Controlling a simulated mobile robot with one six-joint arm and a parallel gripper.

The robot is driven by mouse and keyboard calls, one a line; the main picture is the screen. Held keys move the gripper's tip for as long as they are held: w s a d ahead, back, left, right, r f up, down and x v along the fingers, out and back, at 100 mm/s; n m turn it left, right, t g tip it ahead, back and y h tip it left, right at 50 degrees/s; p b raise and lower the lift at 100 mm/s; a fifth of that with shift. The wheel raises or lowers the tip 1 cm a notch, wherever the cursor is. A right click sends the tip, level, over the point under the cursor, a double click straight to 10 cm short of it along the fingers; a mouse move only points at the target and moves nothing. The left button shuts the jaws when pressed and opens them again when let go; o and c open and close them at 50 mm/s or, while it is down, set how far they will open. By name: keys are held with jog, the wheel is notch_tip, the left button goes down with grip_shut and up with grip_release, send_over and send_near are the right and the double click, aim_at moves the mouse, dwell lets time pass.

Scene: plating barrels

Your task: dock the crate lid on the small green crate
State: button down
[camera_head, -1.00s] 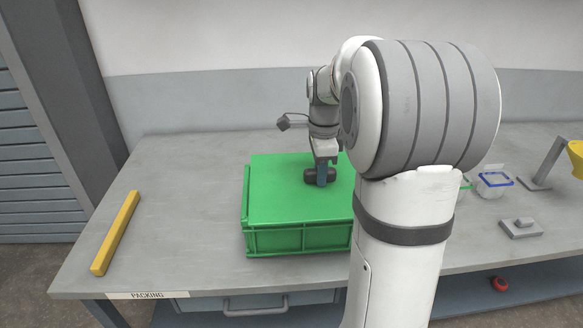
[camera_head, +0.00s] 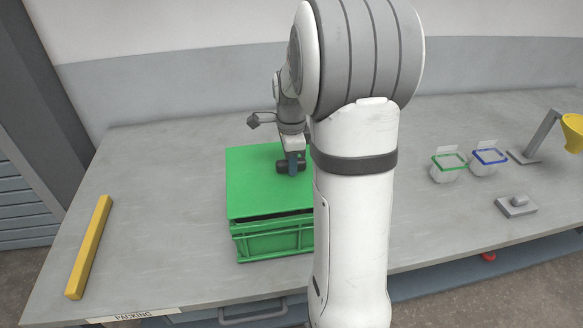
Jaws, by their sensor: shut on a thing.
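The crate lid (camera_head: 255,185) is a flat green panel over the small green crate (camera_head: 270,241) on the bench. A dark gap shows between the lid's front edge and the crate's front rim, so the lid looks a little raised or tilted there. The lid's left edge reaches slightly past the crate's left side. My gripper (camera_head: 291,168) is above the lid's upper right part, shut on its dark grip. My arm hides the right side of the lid and crate, so I cannot tell how they line up there.
A yellow bar (camera_head: 90,247) lies on the bench (camera_head: 160,190) to the left. Right of my arm stand a green-rimmed container (camera_head: 449,166), a blue-rimmed container (camera_head: 488,160), a grey block (camera_head: 516,206) and a yellow-headed stand (camera_head: 574,133). Bench between bar and crate is clear.

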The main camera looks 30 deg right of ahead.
jog(key=shift+f, duration=1.35)
jog(key=shift+f, duration=0.1)
jog(key=shift+f, duration=0.3)
jog(key=c, duration=1.2)
grip_release()
jog(key=shift+o, duration=0.2)
jog(key=shift+s, duration=0.1)
